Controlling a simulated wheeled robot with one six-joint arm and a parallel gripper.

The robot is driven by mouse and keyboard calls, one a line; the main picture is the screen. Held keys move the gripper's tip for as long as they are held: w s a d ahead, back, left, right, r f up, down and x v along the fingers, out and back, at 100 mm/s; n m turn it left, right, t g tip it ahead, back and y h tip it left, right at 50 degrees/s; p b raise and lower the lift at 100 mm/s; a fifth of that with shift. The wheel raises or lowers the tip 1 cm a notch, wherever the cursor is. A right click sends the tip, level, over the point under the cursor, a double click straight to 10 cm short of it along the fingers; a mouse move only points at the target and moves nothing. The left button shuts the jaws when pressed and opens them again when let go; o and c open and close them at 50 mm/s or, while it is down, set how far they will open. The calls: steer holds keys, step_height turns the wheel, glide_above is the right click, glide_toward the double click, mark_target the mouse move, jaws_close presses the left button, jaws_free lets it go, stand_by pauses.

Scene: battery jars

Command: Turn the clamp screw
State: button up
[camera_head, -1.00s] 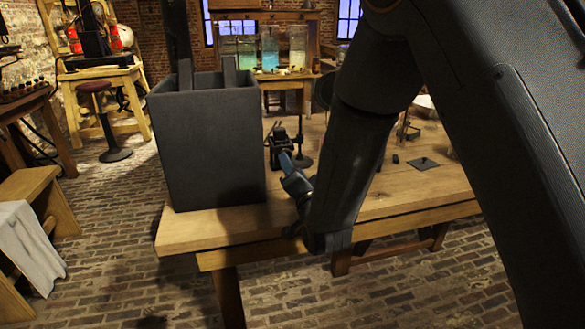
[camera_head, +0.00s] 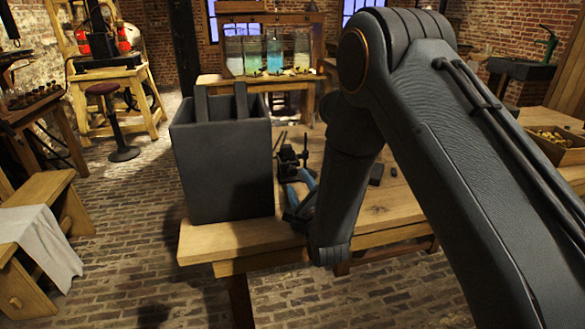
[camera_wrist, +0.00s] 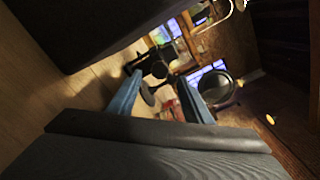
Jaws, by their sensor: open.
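A small black clamp device (camera_head: 291,160) stands on the wooden table just right of the large dark box. In the wrist view a dark clamp-like part (camera_wrist: 154,66) shows beyond my fingertips. Its screw is too small and dark to make out. My gripper (camera_head: 304,187) has blue fingers spread apart, in front of the clamp on its near side. In the wrist view the fingers of my gripper (camera_wrist: 163,82) are wide apart with nothing held between them. My forearm hides part of the table right of the clamp.
The large dark open box (camera_head: 222,165) stands close left of the clamp. The wooden table (camera_head: 235,238) has its near edge below my gripper. A small dark block (camera_head: 376,174) lies right of my forearm. Glass jars (camera_head: 275,55) stand on a far bench.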

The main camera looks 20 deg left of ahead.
mark_target(294, 173)
steer(key=p+x, duration=0.1)
steer(key=x, duration=0.6)
steer(key=shift+w, duration=0.25)
steer(key=shift+c, duration=0.4)
steer(key=c, duration=1)
